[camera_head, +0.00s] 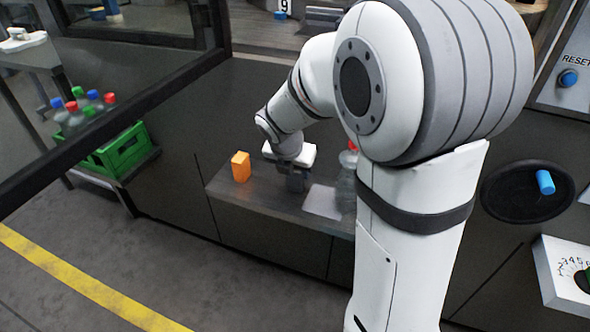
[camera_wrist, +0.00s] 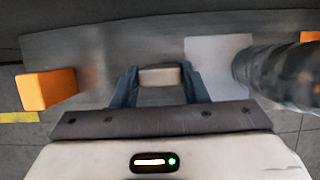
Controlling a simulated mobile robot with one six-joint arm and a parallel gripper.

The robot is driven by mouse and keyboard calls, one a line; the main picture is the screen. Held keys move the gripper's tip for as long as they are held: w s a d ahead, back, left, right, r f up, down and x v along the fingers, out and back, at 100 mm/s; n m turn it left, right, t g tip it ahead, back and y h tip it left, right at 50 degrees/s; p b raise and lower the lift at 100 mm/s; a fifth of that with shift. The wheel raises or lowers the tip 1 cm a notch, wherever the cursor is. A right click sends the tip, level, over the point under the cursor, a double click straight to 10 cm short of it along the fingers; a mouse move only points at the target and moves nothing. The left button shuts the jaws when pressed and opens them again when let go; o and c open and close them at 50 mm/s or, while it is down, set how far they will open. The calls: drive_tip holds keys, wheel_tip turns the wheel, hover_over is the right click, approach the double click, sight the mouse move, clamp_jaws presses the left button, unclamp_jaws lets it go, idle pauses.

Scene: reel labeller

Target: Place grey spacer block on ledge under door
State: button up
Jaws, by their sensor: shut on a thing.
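My gripper (camera_wrist: 160,86) is shut on the grey spacer block (camera_wrist: 160,76), which shows between the two fingers in the wrist view. In the head view my gripper (camera_head: 293,182) is low over the ledge (camera_head: 262,205), and the block there is hidden or too small to make out. The ledge is a dark shelf along the front of the machine. I cannot tell whether the block touches it. The door's lower edge is not clear in either view.
An orange block (camera_head: 241,167) stands on the ledge left of my gripper. A pale flat square (camera_head: 322,202) and a clear bottle with a red cap (camera_head: 347,180) are to the right. A green crate (camera_head: 118,152) with several bottles stands further left.

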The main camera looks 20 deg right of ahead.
drive_tip(key=shift+f, duration=0.15)
drive_tip(key=o, duration=1.1)
drive_tip(key=shift+c, duration=0.2)
drive_tip(key=p+v, duration=0.4)
drive_tip(key=v, duration=0.8)
drive_tip(key=s+d+f+m+g+y, duration=0.1)
drive_tip(key=s+m, duration=0.7)
drive_tip(key=m, duration=0.6)
drive_tip(key=s+d+f+m+g+y, duration=0.1)
drive_tip(key=s+f+m, duration=0.1)
drive_tip(key=s+m, duration=0.7)
drive_tip(key=m, duration=0.5)
drive_tip(key=shift+d+m+y, duration=0.2)
drive_tip(key=shift+m+y, duration=0.2)
drive_tip(key=shift+r, duration=0.1)
